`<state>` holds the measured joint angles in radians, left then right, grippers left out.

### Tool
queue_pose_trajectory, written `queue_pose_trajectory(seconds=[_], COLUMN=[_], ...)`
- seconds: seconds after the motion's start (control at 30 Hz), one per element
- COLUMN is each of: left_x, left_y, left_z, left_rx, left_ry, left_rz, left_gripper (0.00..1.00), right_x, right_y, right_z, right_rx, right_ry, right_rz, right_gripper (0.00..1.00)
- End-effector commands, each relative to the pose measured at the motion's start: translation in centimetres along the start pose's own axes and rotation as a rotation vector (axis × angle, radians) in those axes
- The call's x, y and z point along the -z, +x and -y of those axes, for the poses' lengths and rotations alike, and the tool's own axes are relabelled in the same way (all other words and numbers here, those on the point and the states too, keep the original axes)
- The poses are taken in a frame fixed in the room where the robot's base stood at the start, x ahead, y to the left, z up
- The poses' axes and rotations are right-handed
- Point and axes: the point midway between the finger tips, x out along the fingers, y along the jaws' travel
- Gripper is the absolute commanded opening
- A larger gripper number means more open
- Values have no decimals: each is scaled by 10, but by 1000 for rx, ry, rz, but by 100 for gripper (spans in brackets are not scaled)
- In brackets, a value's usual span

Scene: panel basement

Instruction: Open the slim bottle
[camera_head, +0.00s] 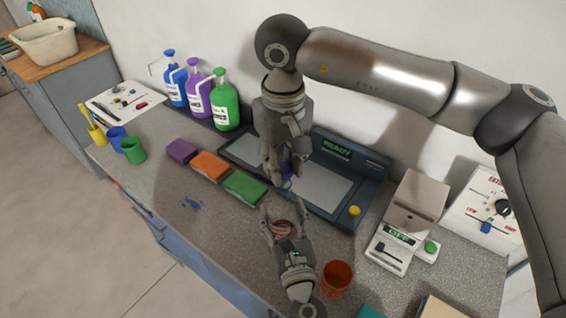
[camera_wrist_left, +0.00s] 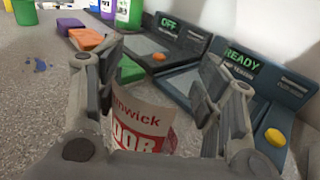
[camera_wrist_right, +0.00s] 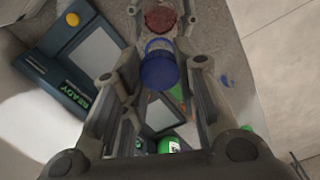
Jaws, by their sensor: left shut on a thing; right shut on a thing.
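My left gripper (camera_head: 283,222) is shut on the slim bottle, whose reddish round top (camera_head: 284,229) shows between the fingers. In the left wrist view the bottle (camera_wrist_left: 143,122) has a white label with red lettering, and its lower part is hidden. My right gripper (camera_head: 285,178) points down from above, shut on a blue cap-like piece (camera_head: 287,170). In the right wrist view this blue piece (camera_wrist_right: 160,68) sits between the fingers, and the reddish top (camera_wrist_right: 160,20) shows apart from it.
Behind stand a panel device reading READY (camera_head: 345,165) and blue, purple and green bottles (camera_head: 225,105). Purple, orange and green blocks (camera_head: 245,187) lie left. An orange cup (camera_head: 336,278) stands close to my left gripper. A scale-like device (camera_head: 405,225) is at right. The front-left counter is mostly clear.

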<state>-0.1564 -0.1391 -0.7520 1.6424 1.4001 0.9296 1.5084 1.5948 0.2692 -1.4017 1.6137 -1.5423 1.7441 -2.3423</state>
Motion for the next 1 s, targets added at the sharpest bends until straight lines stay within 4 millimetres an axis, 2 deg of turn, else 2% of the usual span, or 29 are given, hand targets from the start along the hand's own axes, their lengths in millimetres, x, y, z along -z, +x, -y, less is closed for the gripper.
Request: queue_pose_trajectory(seconds=[0.23,0.53,0.77,0.8,0.93,1.0], left_x=[0,0,0,0,0,0], left_y=[0,0,0,0,0,0], left_z=[0,0,0,0,0,0], left_rx=[0,0,0,0,0,0], left_ry=[0,0,0,0,0,0], left_rz=[1,1,1,1,1,1], left_gripper=[0,0,0,67,84,87], right_x=[0,0,0,0,0,0], right_y=[-4,-38,-40,-40,-40,-40], right_z=[0,0,0,0,0,0], right_rx=[0,0,1,1,1,0], right_ry=[0,0,0,0,0,0], right_rz=[-1,-1,1,1,1,1], right_gripper=[0,0,0,0,0,0])
